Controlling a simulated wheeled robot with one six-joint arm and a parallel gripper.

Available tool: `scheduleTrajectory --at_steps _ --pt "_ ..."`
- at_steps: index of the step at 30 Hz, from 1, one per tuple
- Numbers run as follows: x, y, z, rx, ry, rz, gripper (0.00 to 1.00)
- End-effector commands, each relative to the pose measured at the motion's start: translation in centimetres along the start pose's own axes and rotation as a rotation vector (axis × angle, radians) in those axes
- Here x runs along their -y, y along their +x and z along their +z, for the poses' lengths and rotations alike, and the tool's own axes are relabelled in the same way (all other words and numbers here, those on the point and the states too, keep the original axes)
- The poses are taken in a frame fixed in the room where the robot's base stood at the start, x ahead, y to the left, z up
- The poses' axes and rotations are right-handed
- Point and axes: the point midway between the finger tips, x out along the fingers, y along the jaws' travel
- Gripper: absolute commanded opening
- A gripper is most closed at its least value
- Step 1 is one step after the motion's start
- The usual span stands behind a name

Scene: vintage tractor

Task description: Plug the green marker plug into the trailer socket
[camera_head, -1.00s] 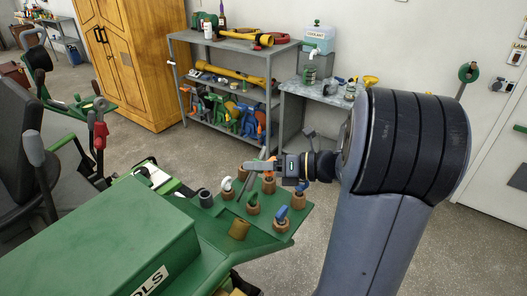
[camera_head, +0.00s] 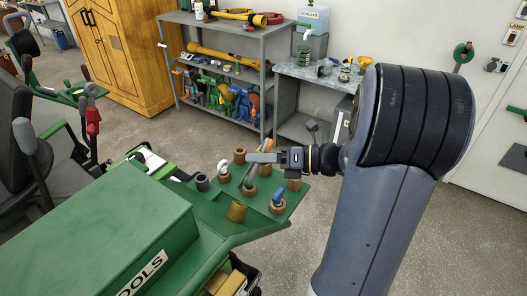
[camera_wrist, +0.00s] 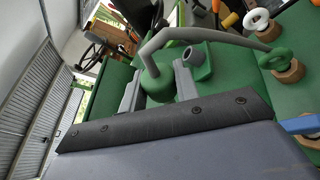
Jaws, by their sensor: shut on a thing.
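My gripper (camera_head: 262,158) is over the green panel (camera_head: 262,218). In the wrist view its two grey fingers (camera_wrist: 157,90) are shut on the round green plug (camera_wrist: 156,80). A thick grey lead (camera_wrist: 215,35) arcs from the plug to a green-topped wooden post (camera_wrist: 279,62). That post also shows in the head view (camera_head: 249,189). A dark grey hollow cup (camera_head: 203,182) stands on the panel, left of my gripper; it also shows just beyond the fingers in the wrist view (camera_wrist: 195,57). It may be the trailer socket. The held plug is apart from it. The plug is mostly hidden in the head view.
Posts with white (camera_head: 223,168) and blue (camera_head: 278,197) tops and an olive cylinder (camera_head: 236,212) stand close by on the panel. A large green toolbox (camera_head: 110,235) is at left. A grey shelf (camera_head: 225,60) and side bench (camera_head: 315,78) are behind. Open floor lies between.

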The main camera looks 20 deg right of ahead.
Motion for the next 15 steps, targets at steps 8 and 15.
scheduleTrajectory --at_steps 8,15 --pt "0.1 1.0 -2.5 0.001 0.001 0.0 0.07" --pt "0.1 1.5 -3.6 0.001 -0.001 -0.001 0.07"
